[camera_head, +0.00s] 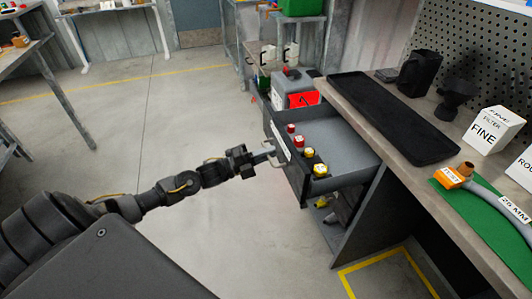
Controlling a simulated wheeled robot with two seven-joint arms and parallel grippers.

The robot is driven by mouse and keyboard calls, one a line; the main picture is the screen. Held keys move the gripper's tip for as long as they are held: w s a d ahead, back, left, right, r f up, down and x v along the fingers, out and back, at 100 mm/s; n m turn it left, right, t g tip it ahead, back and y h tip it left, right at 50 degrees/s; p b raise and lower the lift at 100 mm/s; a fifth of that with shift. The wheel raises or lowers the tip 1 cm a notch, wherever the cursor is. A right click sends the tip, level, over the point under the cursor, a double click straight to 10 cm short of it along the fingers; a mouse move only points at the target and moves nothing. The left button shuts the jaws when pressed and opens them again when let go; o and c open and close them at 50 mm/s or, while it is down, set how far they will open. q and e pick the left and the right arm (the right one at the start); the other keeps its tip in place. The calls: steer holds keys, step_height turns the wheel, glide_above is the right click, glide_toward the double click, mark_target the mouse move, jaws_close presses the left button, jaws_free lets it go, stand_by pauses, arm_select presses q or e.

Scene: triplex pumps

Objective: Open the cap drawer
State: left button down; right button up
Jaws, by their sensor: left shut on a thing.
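The cap drawer (345,142) is pulled out from under the workbench, and its grey inside shows. Two red caps (299,141) and two yellow caps (320,170) sit in a row just behind its front panel. The front carries a white label (280,141) and a light metal handle (269,149). My left gripper (260,156) reaches in from the left and is shut on the handle. The fingers partly hide the handle. My right gripper is not in view.
The floor to the left is clear.

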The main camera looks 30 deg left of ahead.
arm_select(q)
steer(key=c, duration=1.6)
jaws_free()
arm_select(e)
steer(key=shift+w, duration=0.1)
arm_select(q)
steer(key=v, duration=1.1)
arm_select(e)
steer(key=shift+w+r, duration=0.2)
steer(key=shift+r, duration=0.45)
arm_select(q)
steer(key=shift+d, duration=0.1)
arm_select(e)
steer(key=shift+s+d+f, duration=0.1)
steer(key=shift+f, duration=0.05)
